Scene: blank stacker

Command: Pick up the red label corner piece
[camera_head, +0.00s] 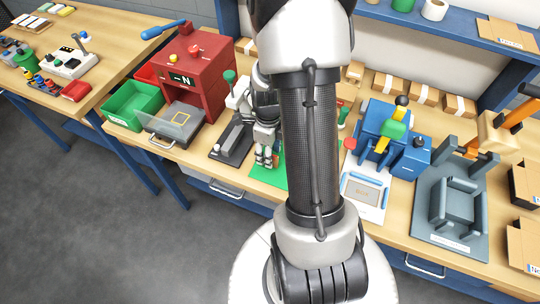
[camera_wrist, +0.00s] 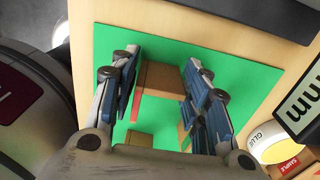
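A brown block-like piece with a red strip (camera_wrist: 136,104) on its left side lies on the green mat (camera_wrist: 235,65) in the wrist view; I take it as the red label corner piece (camera_wrist: 162,77). My gripper (camera_wrist: 161,66) is open, with one finger on each side of this piece. A gap shows at the left finger; the right finger is close, and I cannot tell if it touches. A second brown piece (camera_wrist: 138,138) shows nearer the palm. In the head view my gripper (camera_head: 266,158) is low over the green mat (camera_head: 266,177); the pieces are hidden there.
A glue roll or tub (camera_wrist: 270,147) and a red sample label (camera_wrist: 290,164) are right of the mat. In the head view a red machine (camera_head: 205,78) and dark fixture (camera_head: 232,145) stand left, a blue machine (camera_head: 385,130) right. Cartons (camera_head: 420,95) line the back.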

